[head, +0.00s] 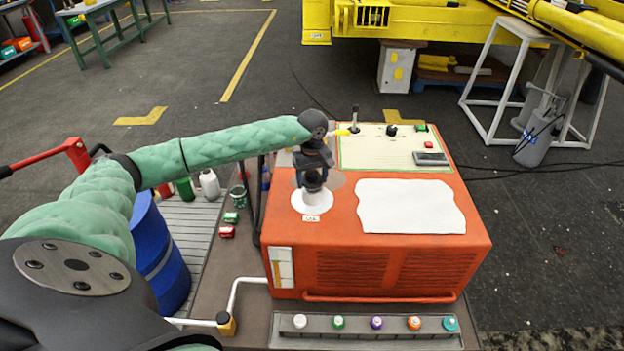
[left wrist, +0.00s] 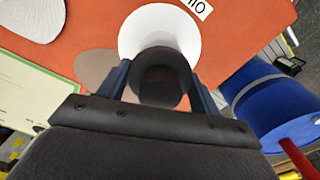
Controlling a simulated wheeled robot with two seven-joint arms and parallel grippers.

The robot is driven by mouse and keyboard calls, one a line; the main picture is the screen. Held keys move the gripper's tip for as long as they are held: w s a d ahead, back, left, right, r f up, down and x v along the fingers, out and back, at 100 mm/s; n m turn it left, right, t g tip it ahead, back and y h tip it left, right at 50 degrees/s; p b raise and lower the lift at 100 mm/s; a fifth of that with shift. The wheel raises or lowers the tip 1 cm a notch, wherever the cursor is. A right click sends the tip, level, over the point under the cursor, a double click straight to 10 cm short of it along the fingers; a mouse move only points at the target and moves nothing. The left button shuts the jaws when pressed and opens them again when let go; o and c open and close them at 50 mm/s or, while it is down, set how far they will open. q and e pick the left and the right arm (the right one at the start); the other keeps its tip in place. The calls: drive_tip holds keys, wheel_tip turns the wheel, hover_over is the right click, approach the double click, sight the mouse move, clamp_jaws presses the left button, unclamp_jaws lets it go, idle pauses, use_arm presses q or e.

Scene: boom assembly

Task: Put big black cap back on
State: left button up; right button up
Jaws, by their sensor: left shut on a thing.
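The big black cap (head: 313,180) is held between the fingers of my left gripper (head: 312,172), above the orange machine. In the left wrist view the round cap (left wrist: 160,78) sits between the two blue-grey fingers of the gripper (left wrist: 160,90). Directly below the cap is the white filler neck with its wide flange (head: 312,204), which also shows in the left wrist view (left wrist: 140,30). The cap overlaps the neck in both views, and I cannot tell whether it is seated or just above. My right gripper is not in view.
The orange machine (head: 390,262) carries a blank white sheet (head: 410,206) and a pale control panel (head: 385,150) with a lever. A blue barrel (head: 160,250) stands at left. Several small coloured caps, including an orange one (head: 414,323), line a front rail (head: 370,334).

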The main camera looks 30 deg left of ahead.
use_arm(q)
drive_tip(key=shift+b, duration=0.4)
idle(0.7)
drive_tip(key=shift+f+b, duration=0.6)
drive_tip(key=shift+f, duration=0.1)
drive_tip(key=shift+s+f, duration=0.1)
drive_tip(key=shift+f, duration=0.2)
idle(0.5)
drive_tip(key=shift+r, duration=0.2)
drive_tip(key=shift+r, duration=0.65)
drive_tip(key=shift+b, duration=0.5)
idle(0.6)
drive_tip(key=shift+f+b, duration=0.7)
drive_tip(key=shift+f, duration=0.1)
idle(0.4)
